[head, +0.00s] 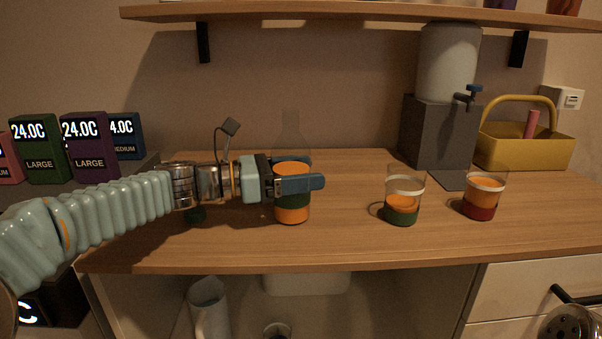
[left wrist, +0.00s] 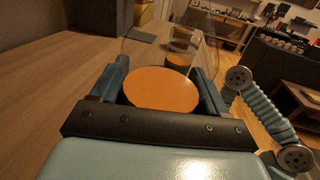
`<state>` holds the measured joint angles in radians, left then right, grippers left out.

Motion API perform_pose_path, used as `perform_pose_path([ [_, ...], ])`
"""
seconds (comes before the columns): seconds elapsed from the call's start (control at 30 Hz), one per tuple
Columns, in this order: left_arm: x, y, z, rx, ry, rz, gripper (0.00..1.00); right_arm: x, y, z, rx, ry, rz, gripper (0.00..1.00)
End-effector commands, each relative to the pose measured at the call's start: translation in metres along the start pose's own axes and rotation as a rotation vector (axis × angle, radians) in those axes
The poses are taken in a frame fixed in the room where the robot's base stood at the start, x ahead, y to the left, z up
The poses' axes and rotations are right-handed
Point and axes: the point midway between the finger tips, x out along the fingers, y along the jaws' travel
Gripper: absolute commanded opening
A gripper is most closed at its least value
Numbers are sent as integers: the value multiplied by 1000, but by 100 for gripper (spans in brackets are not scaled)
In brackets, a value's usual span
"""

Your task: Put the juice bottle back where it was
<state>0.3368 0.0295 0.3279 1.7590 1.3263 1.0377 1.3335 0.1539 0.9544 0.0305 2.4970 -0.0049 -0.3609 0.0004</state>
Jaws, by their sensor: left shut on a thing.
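The juice bottle (head: 292,205) is clear, with orange juice inside, a dark green band and a tall clear neck. My left gripper (head: 312,173) is shut around its body from the left. The bottle is upright at the middle of the wooden counter (head: 345,235); I cannot tell whether its base touches the wood. In the left wrist view the orange juice surface (left wrist: 162,88) shows between the two blue fingers (left wrist: 160,95). My right gripper is not in view.
A green-based glass (head: 402,210) and a red-based glass (head: 482,200), both with orange juice, stand to the right. Behind are a dispenser (head: 437,130) and a yellow basket (head: 530,150). Labelled boxes (head: 88,145) stand at left. A shelf (head: 350,14) hangs above. Counter between bottle and glasses is clear.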

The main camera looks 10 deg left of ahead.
Motion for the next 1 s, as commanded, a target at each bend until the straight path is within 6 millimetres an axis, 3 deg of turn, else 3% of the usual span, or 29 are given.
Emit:
perform_pose_path([
  [0.13, 0, 0, -2, 1, -1, 0, 26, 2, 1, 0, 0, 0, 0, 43],
  [0.17, 0, 0, -3, 0, 0, 0, 76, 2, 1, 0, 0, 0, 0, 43],
  [0.33, 0, 0, -2, 0, 0, 0, 100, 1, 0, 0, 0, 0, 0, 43],
  [0.67, -7, 0, 0, 2, 0, 2, 100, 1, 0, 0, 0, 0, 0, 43],
  [1.0, -81, 1, 0, 1, 0, 4, 100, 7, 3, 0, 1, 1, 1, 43],
])
